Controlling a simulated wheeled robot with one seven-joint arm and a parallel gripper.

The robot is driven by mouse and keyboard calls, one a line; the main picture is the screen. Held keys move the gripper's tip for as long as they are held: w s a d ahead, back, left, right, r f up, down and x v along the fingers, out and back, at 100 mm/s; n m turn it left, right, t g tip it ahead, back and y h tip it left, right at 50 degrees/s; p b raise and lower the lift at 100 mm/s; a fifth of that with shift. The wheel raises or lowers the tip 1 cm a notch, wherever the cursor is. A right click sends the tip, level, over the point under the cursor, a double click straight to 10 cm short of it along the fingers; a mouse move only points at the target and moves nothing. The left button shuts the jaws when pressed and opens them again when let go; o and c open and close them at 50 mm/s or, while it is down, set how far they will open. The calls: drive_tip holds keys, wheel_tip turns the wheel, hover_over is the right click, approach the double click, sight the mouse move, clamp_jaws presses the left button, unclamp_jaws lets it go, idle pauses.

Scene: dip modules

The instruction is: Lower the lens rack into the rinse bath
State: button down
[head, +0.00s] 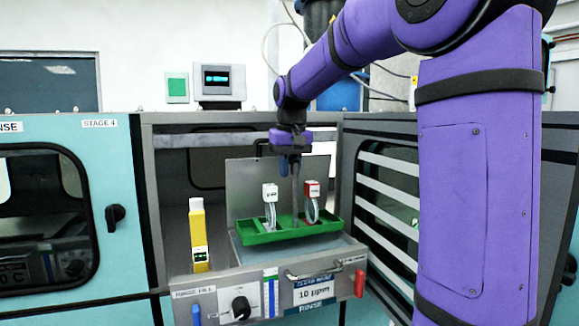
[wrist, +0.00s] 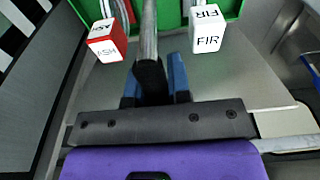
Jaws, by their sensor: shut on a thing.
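The lens rack is a green tray (head: 262,238) with an upright grey handle post (head: 296,190). It carries a white-topped module (head: 270,192) and a red-and-white one (head: 312,188). My gripper (head: 291,163) is shut on the top of the post, its blue fingers on either side of it in the wrist view (wrist: 154,85). The rinse bath (head: 300,261) is the open grey basin below the rack, inside the bay. The rack hangs over it; the gap between them is hard to judge. In the wrist view the green tray (wrist: 172,14) shows only partly, beyond the modules.
A yellow bottle-like object (head: 198,235) stands left of the bath. The front panel (head: 205,306) has a black knob, a handle and a red lever (head: 359,284). An open slatted door (head: 385,200) stands at right, and a teal cabinet (head: 122,165) at left.

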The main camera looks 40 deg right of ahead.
sight(289, 220)
drive_tip(key=shift+f, duration=6.45)
drive_tip(key=c, duration=1)
unclamp_jaws()
drive_tip(key=r, duration=0.3)
drive_tip(key=s+r, duration=0.1)
drive_tip(key=r, duration=0.6)
drive_tip(key=shift+s+a+r, duration=0.15)
drive_tip(key=shift+a+r, duration=0.05)
drive_tip(key=shift+r, duration=0.2)
